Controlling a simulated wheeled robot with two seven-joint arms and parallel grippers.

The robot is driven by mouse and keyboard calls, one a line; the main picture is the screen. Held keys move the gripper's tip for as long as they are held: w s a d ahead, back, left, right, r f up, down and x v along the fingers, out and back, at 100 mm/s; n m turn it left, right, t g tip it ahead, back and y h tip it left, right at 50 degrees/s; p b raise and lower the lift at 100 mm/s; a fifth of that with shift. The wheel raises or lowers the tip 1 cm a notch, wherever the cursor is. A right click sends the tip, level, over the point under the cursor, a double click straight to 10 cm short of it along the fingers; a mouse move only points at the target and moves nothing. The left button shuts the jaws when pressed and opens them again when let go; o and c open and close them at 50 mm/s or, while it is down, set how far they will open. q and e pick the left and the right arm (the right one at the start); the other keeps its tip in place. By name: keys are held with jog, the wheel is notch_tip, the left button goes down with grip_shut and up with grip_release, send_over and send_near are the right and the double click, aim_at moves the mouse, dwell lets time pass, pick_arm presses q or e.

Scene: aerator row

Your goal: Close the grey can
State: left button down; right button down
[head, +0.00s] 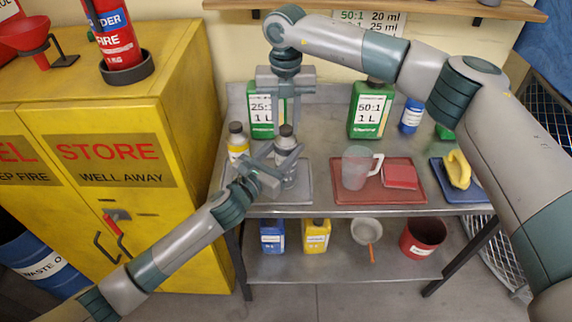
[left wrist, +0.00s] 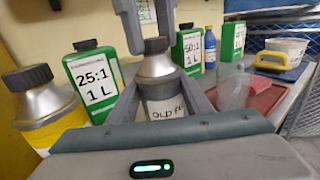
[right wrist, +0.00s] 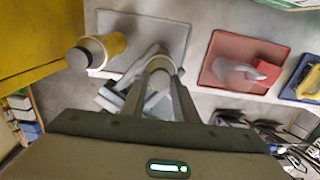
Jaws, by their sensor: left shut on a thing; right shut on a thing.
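The grey can (head: 289,180) stands upright on a grey tray (head: 304,198) on the bench, with a dark cap (head: 286,130) at its top. In the left wrist view the can (left wrist: 160,72) shows a label partly reading "OLD". My left gripper (head: 284,166) comes from the left and is shut on the can's body. My right gripper (head: 285,118) points down from above and is shut on the cap, which also shows in the left wrist view (left wrist: 157,45). In the right wrist view the fingers (right wrist: 160,68) hide most of the cap. I cannot tell how tightly the cap sits.
A yellow bottle (head: 238,142) stands close left of the can. Green bottles (head: 369,112) stand behind. A red tray (head: 411,192) with a clear jug (head: 356,168) is to the right, then a blue tray (head: 478,193). A yellow cabinet (head: 180,100) borders the left.

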jog(key=m, duration=0.4)
jog(key=shift+m, duration=0.4)
jog(key=m, duration=0.3)
jog(key=c, duration=1.4)
grip_release()
jog(key=shift+r, duration=2.25)
jog(key=shift+c, duration=0.3)
